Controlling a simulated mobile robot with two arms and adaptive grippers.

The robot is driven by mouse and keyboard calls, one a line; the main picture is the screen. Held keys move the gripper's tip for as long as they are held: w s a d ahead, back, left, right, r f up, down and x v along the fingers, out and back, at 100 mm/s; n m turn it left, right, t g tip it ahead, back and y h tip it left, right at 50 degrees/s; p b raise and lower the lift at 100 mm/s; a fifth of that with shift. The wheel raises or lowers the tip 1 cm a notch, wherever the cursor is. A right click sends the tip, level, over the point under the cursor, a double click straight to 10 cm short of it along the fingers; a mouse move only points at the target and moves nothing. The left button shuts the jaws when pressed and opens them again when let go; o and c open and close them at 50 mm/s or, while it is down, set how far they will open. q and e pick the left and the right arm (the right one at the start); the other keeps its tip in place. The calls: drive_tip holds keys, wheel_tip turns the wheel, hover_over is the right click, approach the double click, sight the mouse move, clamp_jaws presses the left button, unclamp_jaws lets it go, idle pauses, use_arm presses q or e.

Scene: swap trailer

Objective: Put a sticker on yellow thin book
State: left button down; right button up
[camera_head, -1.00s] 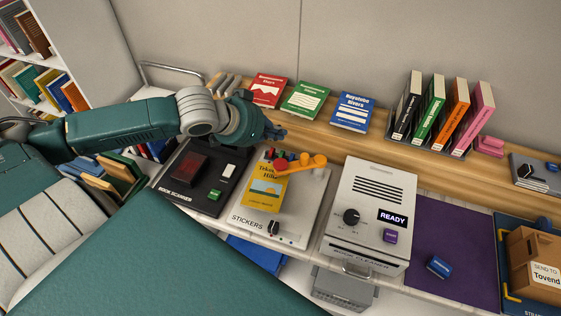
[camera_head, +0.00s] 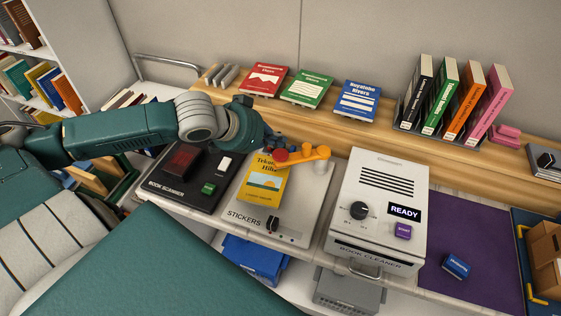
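The yellow thin book (camera_head: 264,183) lies flat on the grey plate labelled STICKERS (camera_head: 240,208). An orange arm (camera_head: 305,154) with a red knob (camera_head: 281,155) reaches over the book's top edge from a post at the right. My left gripper (camera_head: 277,143) is just behind the red knob, at the book's far edge. Its fingers are small, dark and partly hidden, so I cannot tell how far apart they are or whether they touch the orange arm. My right gripper is out of view.
The book scanner (camera_head: 198,188) stands left of the plate, and the white book cleaner (camera_head: 378,205), reading READY, stands right. Red, green and blue books lie on the wooden shelf (camera_head: 320,125) behind. A purple mat (camera_head: 440,225) holds a small blue block (camera_head: 456,266).

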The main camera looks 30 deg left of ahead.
sight(283, 151)
use_arm(q)
drive_tip(key=shift+f, duration=0.75)
drive_tip(key=shift+f, duration=0.1)
idle(0.8)
drive_tip(key=shift+f, duration=0.25)
drive_tip(key=shift+f, duration=0.8)
idle(0.9)
drive_tip(key=shift+r, duration=0.15)
drive_tip(key=shift+r+p, duration=1)
drive_tip(key=shift+p, duration=0.25)
